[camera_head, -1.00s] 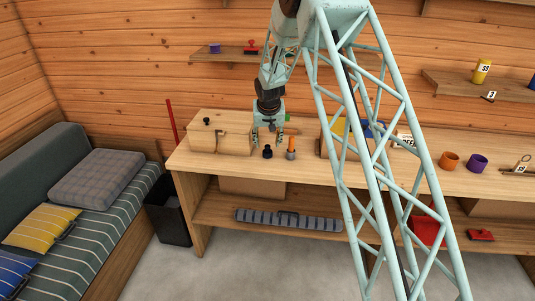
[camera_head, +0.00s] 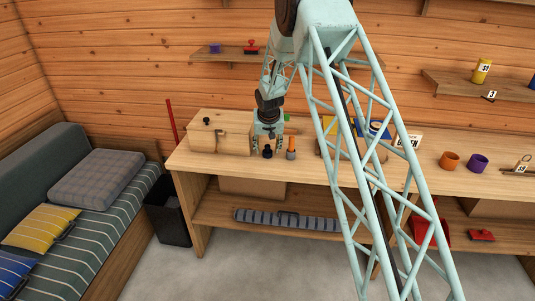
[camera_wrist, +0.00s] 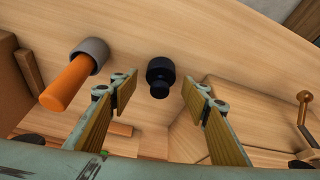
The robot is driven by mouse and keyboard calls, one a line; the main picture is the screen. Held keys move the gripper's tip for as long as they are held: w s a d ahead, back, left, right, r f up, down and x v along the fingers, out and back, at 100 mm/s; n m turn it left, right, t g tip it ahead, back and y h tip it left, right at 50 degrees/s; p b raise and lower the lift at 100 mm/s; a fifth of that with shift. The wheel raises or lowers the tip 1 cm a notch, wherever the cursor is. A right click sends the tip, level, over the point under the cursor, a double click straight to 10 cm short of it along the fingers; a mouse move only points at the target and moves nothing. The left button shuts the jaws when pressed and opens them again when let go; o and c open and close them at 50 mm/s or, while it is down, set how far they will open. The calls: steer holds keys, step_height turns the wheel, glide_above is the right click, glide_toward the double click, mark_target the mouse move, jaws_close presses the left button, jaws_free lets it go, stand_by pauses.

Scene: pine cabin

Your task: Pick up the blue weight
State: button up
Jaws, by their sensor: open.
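A small dark weight with a knob, navy to almost black, stands on the wooden workbench (camera_head: 225,163). It shows in the head view (camera_head: 267,154) and in the wrist view (camera_wrist: 159,72). My gripper (camera_head: 269,146) is over the bench close to the weight. In the wrist view my gripper (camera_wrist: 161,100) has its two fingers spread wide, with nothing held between them. The weight appears between and just beyond the fingertips, apart from both. Whether it is at fingertip height I cannot tell.
An orange-handled tool with a grey end (camera_head: 291,148) stands close right of the weight; it also shows near the left finger (camera_wrist: 72,78). A wooden box (camera_head: 220,137) is to the left. Orange (camera_head: 449,161) and purple (camera_head: 478,163) cups stand farther right. Bench front is clear.

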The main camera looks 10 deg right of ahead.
mark_target(268, 146)
stand_by(0.4)
steer(key=c, duration=1.2)
steer(key=shift+r, duration=0.15)
steer(key=shift+r, duration=1.55)
steer(key=shift+s+r, duration=0.1)
steer(key=shift+s, duration=0.05)
steer(key=s+d+r, duration=0.1)
steer(key=s, duration=1.4)
steer(key=shift+s+d+r+b, duration=0.25)
steer(key=shift+s+d+b, duration=0.1)
steer(key=shift+b, duration=0.1)
